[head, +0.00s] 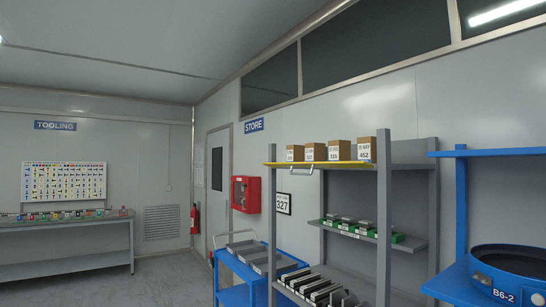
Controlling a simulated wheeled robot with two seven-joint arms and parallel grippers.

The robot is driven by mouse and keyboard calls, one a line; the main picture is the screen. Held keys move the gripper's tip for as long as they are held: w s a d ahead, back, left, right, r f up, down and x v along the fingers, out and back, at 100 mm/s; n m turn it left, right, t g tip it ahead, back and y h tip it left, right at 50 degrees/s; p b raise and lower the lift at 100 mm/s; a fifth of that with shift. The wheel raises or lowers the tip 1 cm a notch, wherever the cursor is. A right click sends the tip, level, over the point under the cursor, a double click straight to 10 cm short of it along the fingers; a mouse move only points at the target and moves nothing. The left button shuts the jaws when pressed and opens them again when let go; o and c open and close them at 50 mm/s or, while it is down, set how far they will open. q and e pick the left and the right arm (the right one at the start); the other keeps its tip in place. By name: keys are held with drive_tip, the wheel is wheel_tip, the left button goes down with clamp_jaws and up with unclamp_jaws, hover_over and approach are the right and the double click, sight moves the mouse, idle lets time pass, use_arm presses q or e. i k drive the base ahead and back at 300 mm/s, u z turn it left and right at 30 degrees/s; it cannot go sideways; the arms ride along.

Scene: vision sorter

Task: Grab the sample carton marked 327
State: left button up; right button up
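A row of brown sample cartons with white labels stands on the top shelf of a grey rack (384,215). From left to right they are a first carton (295,149), a second carton (315,147), a third carton (340,146) and a larger-looking fourth carton (365,143). The fourth label appears to read 452. The other labels are too small to read surely, so I cannot tell which carton is marked 327. A framed sign (284,204) on the wall behind the rack reads 327. Neither of my grippers is in view.
A yellow strip (318,165) edges the top shelf, with a handle-like bar beneath. Lower shelves hold green-based items (364,228) and dark trays (322,288). A blue cart (232,268) stands left of the rack, a blue stand (461,215) right. Open floor (150,285) lies left.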

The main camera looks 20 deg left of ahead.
sight(315, 152)
drive_tip(key=u, duration=0.3)
drive_tip(key=i, duration=0.85)
drive_tip(key=z, duration=0.55)
drive_tip(key=i, duration=0.55)
drive_tip(key=z, duration=0.4)
